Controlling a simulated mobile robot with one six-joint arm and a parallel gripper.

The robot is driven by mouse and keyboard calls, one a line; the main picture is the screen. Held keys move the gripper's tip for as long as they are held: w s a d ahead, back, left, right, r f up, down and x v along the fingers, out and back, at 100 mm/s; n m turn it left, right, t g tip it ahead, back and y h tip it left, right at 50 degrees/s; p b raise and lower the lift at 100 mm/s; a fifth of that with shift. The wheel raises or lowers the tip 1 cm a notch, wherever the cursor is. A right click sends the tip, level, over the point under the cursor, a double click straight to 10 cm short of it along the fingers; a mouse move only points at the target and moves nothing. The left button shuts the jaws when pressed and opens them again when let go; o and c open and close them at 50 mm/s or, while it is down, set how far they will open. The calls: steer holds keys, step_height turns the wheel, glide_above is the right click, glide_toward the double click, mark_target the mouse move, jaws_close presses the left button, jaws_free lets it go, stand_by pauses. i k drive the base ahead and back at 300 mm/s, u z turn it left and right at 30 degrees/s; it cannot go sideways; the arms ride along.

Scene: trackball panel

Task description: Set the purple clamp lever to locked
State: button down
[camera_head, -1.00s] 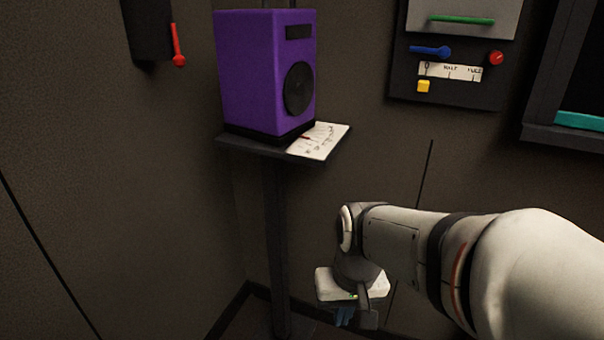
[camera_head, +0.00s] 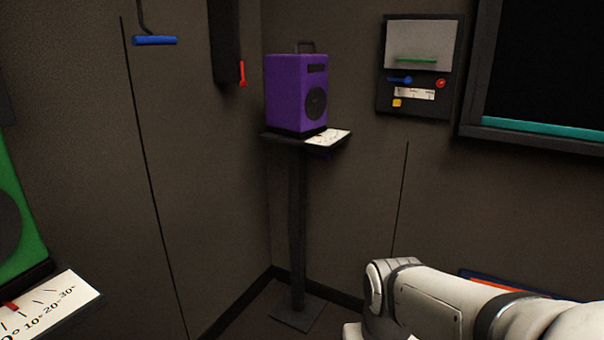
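The purple speaker (camera_head: 290,92) stands on a dark shelf (camera_head: 272,137) on a post in the room's corner. A small dark purple piece (camera_head: 323,153) shows under the shelf's front right edge. It may be the clamp lever, but it is too small and dark to tell its shape or setting. My arm (camera_head: 440,303) reaches in from the lower right, well in front of the stand and apart from it. My gripper's fingers are below the picture's bottom edge.
A white scale card (camera_head: 328,137) lies by the speaker. A green device with an angle scale (camera_head: 48,308) stands close at the lower left. A control panel (camera_head: 417,104) and a dark framed board (camera_head: 545,75) hang on the right wall. The floor around the stand's foot (camera_head: 297,313) looks clear.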

mark_target(327, 157)
steer(key=u, duration=0.55)
steer(key=i, duration=1.7)
steer(key=z, duration=0.55)
